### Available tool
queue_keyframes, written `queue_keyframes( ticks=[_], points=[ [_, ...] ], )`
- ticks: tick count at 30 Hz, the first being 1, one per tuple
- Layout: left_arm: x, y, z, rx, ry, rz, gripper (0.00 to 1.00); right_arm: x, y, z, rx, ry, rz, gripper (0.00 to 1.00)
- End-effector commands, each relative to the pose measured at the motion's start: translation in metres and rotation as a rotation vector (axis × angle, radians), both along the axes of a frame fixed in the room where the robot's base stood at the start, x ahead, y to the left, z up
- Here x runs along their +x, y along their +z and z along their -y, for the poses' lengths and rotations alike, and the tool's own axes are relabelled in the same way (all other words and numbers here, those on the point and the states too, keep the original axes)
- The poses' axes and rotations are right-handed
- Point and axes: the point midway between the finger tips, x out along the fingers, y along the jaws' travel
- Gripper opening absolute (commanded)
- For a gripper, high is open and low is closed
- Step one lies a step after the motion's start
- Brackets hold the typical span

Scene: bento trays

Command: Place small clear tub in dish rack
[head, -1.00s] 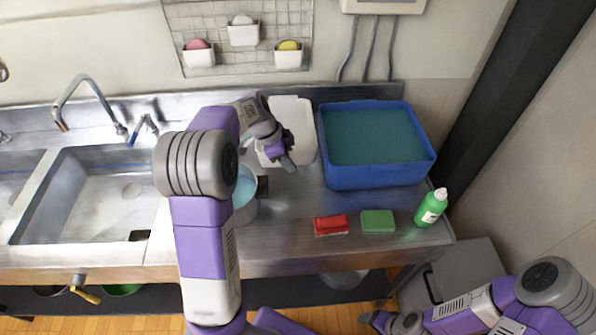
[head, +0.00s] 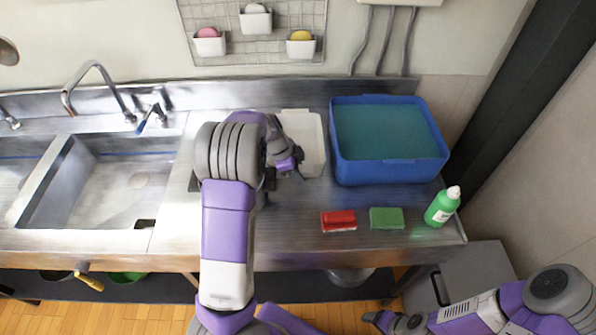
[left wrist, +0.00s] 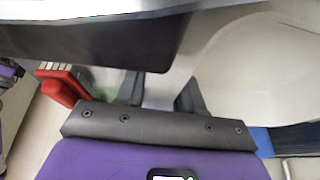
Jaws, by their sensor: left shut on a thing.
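My left gripper (head: 294,166) is over the counter at the front side of a pale, shallow open container (head: 312,160). In the left wrist view its two dark fingers (left wrist: 161,92) are closed on a thin, pale, see-through-looking piece. This looks like part of the small clear tub (left wrist: 160,92), but its outline is mostly hidden. A large pale rounded surface (left wrist: 265,75) fills the right of that view. I cannot clearly pick out a dish rack. My right gripper (head: 383,321) is low at the bottom, away from the counter, its jaws unclear.
A blue bin (head: 390,172) stands right of the pale container. A red block (head: 338,221), a green sponge (head: 387,218) and a green bottle (head: 441,207) line the counter's front right. A steel sink (head: 110,185) is at left. My left arm hides some counter.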

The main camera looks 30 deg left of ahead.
Motion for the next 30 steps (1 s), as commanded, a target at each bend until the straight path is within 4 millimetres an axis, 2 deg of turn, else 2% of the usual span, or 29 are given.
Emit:
queue_keyframes(
  ticks=[1,2,6,18,23,30],
  points=[
    [0.0,-0.003,0.0,0.001,-0.001,0.001,0.0,0.0,-0.003,0.0,0.0,0.0,0.0,0.72],
    [0.0,-0.002,0.0,0.0,0.0,0.0,0.4,0.0,-0.003,0.0,0.0,0.0,0.0,0.72],
    [0.0,-0.001,0.0,0.0,0.0,0.0,0.61,0.0,-0.002,0.0,0.0,0.0,0.0,0.72],
    [0.0,0.004,-0.001,-0.001,0.001,0.001,0.62,0.0,0.003,0.0,0.0,0.0,0.0,0.72],
    [-0.006,0.031,-0.01,0.0,0.002,0.006,0.62,0.0,0.008,0.0,0.0,0.0,0.0,0.72],
    [-0.019,0.08,-0.026,-0.002,0.001,0.005,0.62,0.0,0.017,0.0,0.0,0.0,0.0,0.72]
  ],
)
